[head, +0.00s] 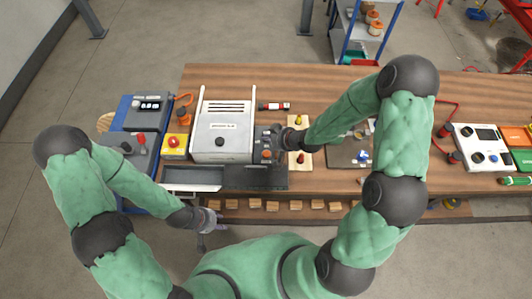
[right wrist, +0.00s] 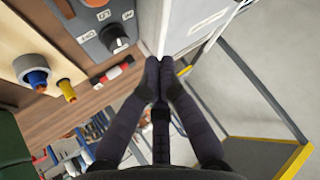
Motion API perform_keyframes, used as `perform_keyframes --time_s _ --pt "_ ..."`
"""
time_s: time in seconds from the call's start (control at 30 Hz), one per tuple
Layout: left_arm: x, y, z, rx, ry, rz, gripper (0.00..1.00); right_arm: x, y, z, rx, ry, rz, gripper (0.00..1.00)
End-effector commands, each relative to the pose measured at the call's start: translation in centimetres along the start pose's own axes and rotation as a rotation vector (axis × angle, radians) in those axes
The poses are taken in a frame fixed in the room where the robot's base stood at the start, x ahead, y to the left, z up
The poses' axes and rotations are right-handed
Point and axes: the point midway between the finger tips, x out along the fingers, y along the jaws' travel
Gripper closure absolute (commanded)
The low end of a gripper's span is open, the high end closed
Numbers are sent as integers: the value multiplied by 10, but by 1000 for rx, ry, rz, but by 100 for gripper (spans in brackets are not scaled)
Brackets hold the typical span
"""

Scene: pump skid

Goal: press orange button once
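The orange button (head: 266,154) sits on a small grey control panel (head: 266,146) at the right side of a white box. In the right wrist view an orange round part (right wrist: 96,3), cut off by the top edge, sits on the grey panel above a black knob (right wrist: 115,40). My right gripper (head: 277,137) is at the panel, close to the button; its fingertips (right wrist: 159,80) are together in the right wrist view, right of the knob and beside the white box's edge. Whether it touches anything is unclear. My left gripper (head: 211,221) hangs low near the table's front edge; its fingers are unclear.
The white box (head: 223,125) stands on the wooden table. A yellow box with a red button (head: 174,146) is at its left. A board with yellow and red plugs (head: 299,150) lies right of the panel. A red-and-black cylinder (head: 273,106) lies behind.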

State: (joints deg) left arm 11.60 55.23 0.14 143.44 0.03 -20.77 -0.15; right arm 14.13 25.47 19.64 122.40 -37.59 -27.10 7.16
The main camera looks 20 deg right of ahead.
Motion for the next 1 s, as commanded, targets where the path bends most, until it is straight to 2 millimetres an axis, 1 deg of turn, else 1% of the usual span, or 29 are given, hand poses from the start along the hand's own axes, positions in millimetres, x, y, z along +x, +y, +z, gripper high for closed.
perform_keyframes --time_s 0.27,0.7,0.83,1.0 --pt "19 -7 -1 0 0 0 60 17 7 16 1 -1 0 100" --pt "60 -21 -2 0 0 0 60 54 21 52 0 -1 0 100" --pt "65 -23 -3 0 0 0 60 59 23 57 0 0 0 100" --pt "66 -23 -3 0 0 0 60 60 24 58 0 0 0 100"
